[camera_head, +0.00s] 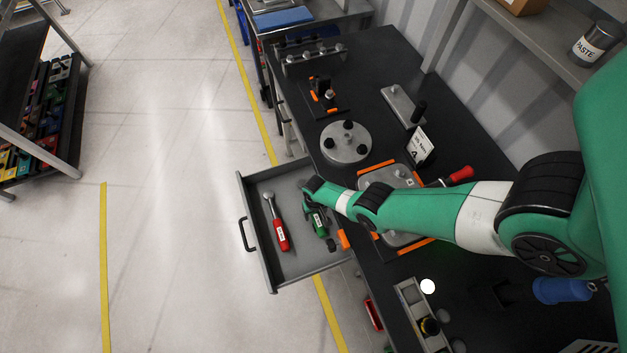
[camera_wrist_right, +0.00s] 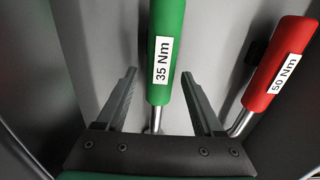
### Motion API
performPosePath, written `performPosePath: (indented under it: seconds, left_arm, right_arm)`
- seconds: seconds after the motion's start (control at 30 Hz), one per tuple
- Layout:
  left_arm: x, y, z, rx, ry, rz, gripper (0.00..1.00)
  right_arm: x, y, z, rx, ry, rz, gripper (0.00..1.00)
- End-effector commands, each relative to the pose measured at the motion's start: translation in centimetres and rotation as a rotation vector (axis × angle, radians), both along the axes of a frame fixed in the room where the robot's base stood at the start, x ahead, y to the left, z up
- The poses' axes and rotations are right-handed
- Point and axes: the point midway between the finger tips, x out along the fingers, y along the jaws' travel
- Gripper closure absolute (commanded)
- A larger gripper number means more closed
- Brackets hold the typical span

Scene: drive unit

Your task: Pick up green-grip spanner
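The green-grip spanner (camera_head: 319,222) lies in the open drawer, partly hidden under my right arm in the head view. In the right wrist view its green grip (camera_wrist_right: 166,50), labelled 35 Nm, runs upright in the picture. My right gripper (camera_wrist_right: 160,95) is open, with one finger on each side of the spanner and a gap to both. It reaches down over the drawer in the head view (camera_head: 312,190). A red-grip spanner (camera_head: 279,226), labelled 50 Nm, lies to its left; in the wrist view (camera_wrist_right: 281,68) it is close to the right finger. My left gripper is not in view.
The grey drawer (camera_head: 291,285) is pulled out from the black workbench (camera_head: 375,70), its walls close around the spanners. On the bench are a round plate (camera_head: 345,146) with black knobs and an orange-edged fixture (camera_head: 385,180). A grey shelf (camera_head: 540,45) stands at upper right.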

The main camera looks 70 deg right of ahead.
Motion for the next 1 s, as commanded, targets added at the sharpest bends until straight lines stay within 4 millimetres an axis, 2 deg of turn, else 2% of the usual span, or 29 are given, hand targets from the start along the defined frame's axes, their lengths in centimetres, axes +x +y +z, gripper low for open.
performPosePath:
  seconds: [0.03, 0.3, 0.37, 1.0]
  left_arm:
    - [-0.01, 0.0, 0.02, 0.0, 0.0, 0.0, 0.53]
    - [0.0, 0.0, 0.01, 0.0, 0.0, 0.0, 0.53]
    - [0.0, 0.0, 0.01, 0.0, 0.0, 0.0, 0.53]
    - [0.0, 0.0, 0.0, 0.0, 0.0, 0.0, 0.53]
  right_arm:
    - [0.0, 0.0, 0.02, 0.0, 0.0, 0.0, 0.43]
    - [0.0, 0.0, 0.02, 0.0, 0.0, 0.0, 0.91]
    - [0.0, 0.0, 0.01, 0.0, 0.0, 0.0, 1.0]
    - [0.0, 0.0, 0.0, 0.0, 0.0, 0.0, 1.0]
